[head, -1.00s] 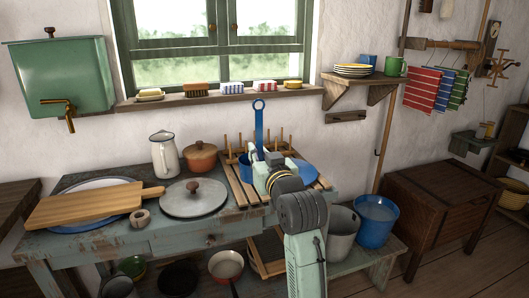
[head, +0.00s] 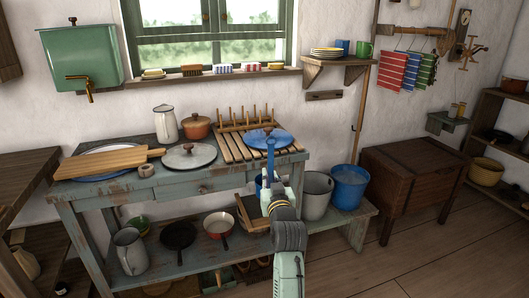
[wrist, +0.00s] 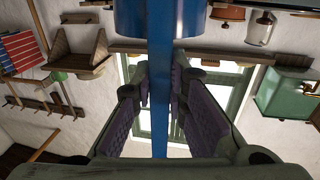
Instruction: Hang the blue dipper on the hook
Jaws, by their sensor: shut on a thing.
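The blue dipper's long handle (head: 270,162) stands about upright in the head view, in front of the table's right end. Its cup (head: 261,184) is low beside my gripper (head: 274,186). In the wrist view my gripper (wrist: 160,92) is shut on the handle (wrist: 160,115), and the blue cup (wrist: 158,18) is at the top of this upside-down picture. The handle's top overlaps the blue plate behind it in the head view. A small wooden board (head: 324,95) is on the wall below the shelf; I cannot make out a hook on it.
The table (head: 190,185) carries a drying rack (head: 235,148), a blue plate (head: 265,139), a lid and a cutting board. A grey pail (head: 317,195) and a blue bucket (head: 350,186) stand at right. The wall shelf (head: 333,61) holds plates and mugs. Floor at the front right is clear.

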